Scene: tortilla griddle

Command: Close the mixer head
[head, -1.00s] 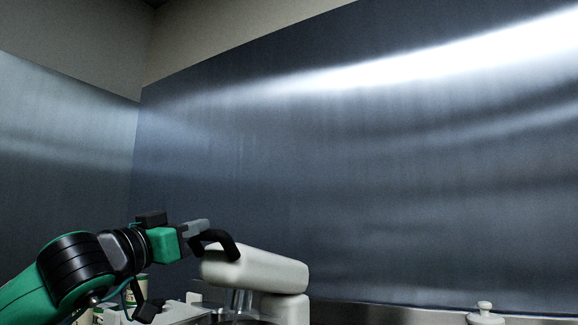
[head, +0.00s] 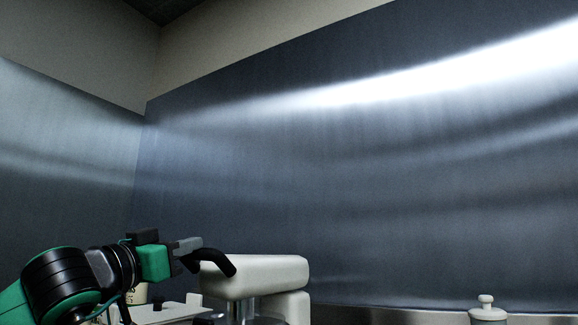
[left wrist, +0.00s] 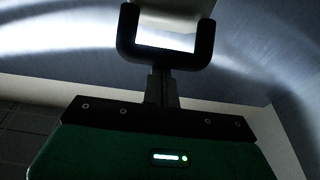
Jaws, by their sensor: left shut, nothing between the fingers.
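The cream-white mixer head (head: 262,270) lies about level in the head view, above the mixer's pale body (head: 293,305). A black U-shaped bar (head: 216,261) spans the head's left end. In the left wrist view the bar (left wrist: 166,60) has its two arms on either side of the pale mixer head (left wrist: 170,14). My left gripper (head: 188,246) is shut and empty, its grey fingers (left wrist: 161,88) at the middle of the bar, seeming to touch it. The mixer's lower part is cut off by the frame. My right gripper is not in view.
A pale lidded jar (head: 488,312) stands at the lower right. A pale flat-topped object (head: 172,312) and a container (head: 137,295) are beneath my left arm. A brushed metal wall (head: 380,190) rises behind; the space above the mixer is clear.

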